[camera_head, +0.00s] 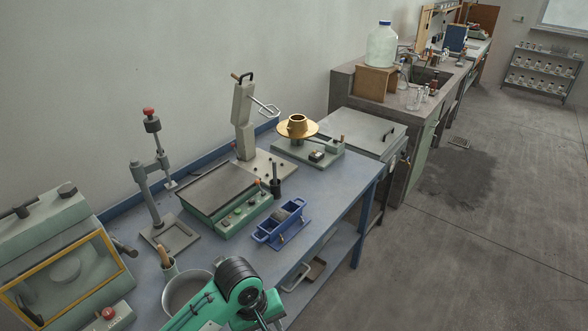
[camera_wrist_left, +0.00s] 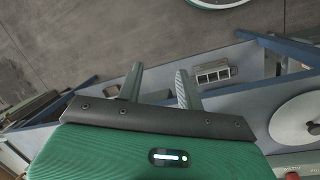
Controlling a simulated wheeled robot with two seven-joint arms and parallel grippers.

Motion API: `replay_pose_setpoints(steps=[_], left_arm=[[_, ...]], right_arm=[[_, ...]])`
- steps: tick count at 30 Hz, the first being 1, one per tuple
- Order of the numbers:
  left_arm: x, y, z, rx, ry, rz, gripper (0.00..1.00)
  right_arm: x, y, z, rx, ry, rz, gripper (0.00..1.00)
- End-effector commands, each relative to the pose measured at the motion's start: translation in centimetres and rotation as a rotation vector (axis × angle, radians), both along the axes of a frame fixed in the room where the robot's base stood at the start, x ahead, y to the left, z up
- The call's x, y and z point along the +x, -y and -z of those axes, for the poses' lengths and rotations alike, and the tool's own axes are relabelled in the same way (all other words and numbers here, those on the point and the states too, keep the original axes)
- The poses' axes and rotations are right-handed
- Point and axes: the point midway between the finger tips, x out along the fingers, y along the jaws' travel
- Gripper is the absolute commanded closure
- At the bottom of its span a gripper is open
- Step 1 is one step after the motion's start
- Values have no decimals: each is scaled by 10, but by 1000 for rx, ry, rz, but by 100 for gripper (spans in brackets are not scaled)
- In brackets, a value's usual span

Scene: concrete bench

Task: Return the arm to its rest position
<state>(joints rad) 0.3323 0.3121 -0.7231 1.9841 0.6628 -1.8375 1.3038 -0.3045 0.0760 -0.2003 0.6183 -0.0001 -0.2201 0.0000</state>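My left gripper (camera_wrist_left: 160,80) shows in the left wrist view with its two grey fingers apart and nothing between them. It hangs over the edge of the blue bench, with grey floor in view beyond. In the head view my green left arm (camera_head: 215,307) with its dark round joint comes in at the bottom, over the front part of the blue bench (camera_head: 330,195). The fingers cannot be made out there. My right arm and gripper are in neither view.
A grey metal pot (camera_head: 187,290) stands close beside my arm. A blue two-part holder (camera_head: 280,224), a green-based device (camera_head: 222,200) and a grey stand (camera_head: 160,185) are farther back. A yellow-framed cabinet (camera_head: 65,262) is at left. Open floor (camera_head: 450,270) lies at right.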

Motion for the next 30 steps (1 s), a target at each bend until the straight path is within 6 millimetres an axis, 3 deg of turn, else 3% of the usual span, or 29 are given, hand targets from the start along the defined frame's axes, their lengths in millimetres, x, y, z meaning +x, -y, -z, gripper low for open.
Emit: replay_pose_setpoints(steps=[5, 11, 21, 30], left_arm=[[-28, -5, 9, -77, 104, 114, 63], [-55, -30, 16, -85, 233, 215, 63], [-107, -104, 23, 72, 380, 365, 63], [-143, -155, 20, 222, 397, 469, 63]], right_arm=[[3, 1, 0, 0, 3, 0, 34], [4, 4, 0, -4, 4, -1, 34], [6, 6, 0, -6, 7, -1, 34], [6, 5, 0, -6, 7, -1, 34]])
